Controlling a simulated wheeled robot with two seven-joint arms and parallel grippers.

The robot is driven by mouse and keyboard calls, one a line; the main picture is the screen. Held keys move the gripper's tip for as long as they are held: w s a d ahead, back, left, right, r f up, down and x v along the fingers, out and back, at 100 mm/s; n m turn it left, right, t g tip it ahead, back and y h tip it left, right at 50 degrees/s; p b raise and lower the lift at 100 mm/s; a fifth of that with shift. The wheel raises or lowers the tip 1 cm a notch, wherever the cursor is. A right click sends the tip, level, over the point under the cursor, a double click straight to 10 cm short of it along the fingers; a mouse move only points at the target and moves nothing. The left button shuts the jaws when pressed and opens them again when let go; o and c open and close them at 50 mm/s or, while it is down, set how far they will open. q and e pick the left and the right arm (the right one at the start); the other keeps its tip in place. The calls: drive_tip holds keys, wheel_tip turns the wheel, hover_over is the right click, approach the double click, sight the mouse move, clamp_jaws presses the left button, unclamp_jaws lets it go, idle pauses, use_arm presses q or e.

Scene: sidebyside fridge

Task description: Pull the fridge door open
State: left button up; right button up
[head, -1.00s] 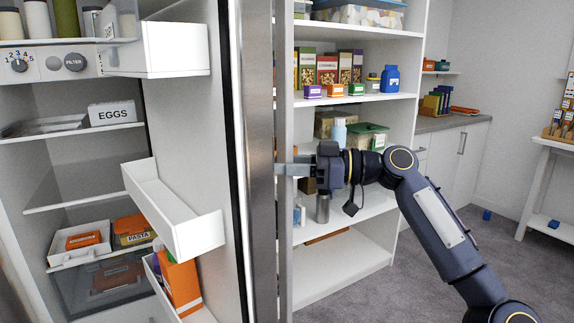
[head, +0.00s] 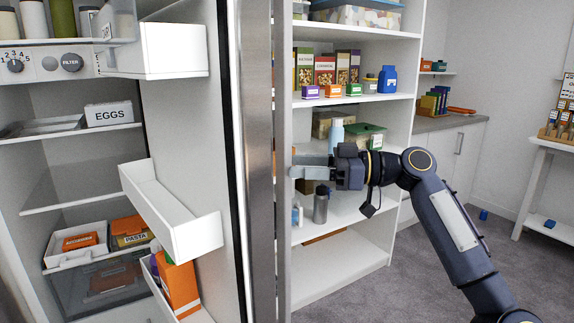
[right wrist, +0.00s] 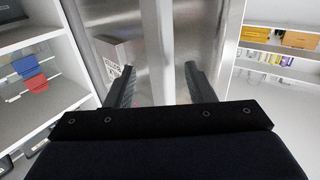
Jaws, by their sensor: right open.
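The fridge door (head: 257,130) stands open in the head view, seen along its steel edge, with white bins on its inner side. Its long vertical handle (head: 283,225) runs along the outer side and shows as a steel bar in the right wrist view (right wrist: 157,45). My right gripper (head: 304,166) is on the outer side, its fingertips just right of the handle. In the right wrist view the gripper (right wrist: 160,82) is open, with its fingers spread and the bar lined up between them. No hold on the handle shows. My left gripper is out of view.
The fridge interior (head: 70,165) at left holds eggs, pasta and other boxes. A white shelf unit (head: 345,98) with food boxes and bottles stands behind my right gripper. Grey floor (head: 430,260) lies clear at right, before a counter and white table.

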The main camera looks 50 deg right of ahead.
drive_tip(key=v, duration=0.3)
drive_tip(key=shift+s+d, duration=0.2)
drive_tip(key=shift+s, duration=0.05)
idle(0.4)
